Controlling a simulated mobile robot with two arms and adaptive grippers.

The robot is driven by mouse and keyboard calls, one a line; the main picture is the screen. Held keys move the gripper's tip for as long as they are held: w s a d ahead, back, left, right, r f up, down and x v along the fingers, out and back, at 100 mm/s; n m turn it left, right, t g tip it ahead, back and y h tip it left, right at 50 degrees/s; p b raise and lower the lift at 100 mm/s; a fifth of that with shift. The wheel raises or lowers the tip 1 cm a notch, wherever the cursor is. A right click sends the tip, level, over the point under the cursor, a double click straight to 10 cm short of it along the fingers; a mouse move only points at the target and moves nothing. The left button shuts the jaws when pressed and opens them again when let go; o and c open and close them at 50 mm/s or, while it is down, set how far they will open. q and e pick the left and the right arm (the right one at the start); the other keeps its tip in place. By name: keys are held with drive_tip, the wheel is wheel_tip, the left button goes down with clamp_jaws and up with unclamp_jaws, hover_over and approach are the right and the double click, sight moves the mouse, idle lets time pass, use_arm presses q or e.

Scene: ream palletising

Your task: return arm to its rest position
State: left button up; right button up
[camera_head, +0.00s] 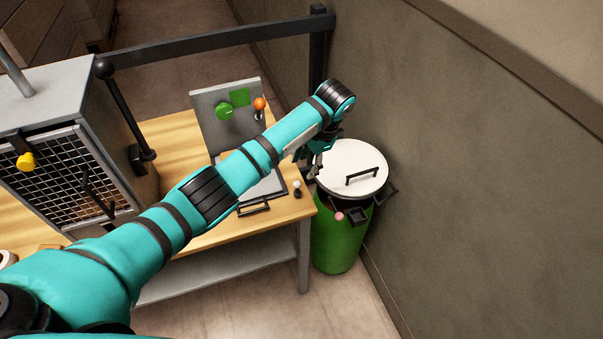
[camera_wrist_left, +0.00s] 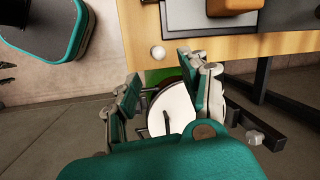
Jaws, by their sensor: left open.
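My left arm (camera_head: 210,197) reaches from the lower left across the wooden table in the head view. My left gripper (camera_head: 314,168) hangs by the left edge of the white lid of a green bin, beyond the table's right end. In the left wrist view the left gripper (camera_wrist_left: 166,98) has its fingers spread apart with nothing between them. The white lid (camera_wrist_left: 172,118) shows behind the fingers there. Whether the gripper touches the lid cannot be told. The right gripper is not in view.
The green bin (camera_head: 338,243) stands against the grey wall, its white lid (camera_head: 352,167) tilted on top. A grey cabinet with a mesh front (camera_head: 62,170) stands on the wooden table (camera_head: 163,128) at left. A grey panel (camera_head: 226,112) and a black post (camera_head: 317,45) stand behind.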

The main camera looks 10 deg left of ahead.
use_arm(q)
drive_tip(key=shift+v, duration=0.85)
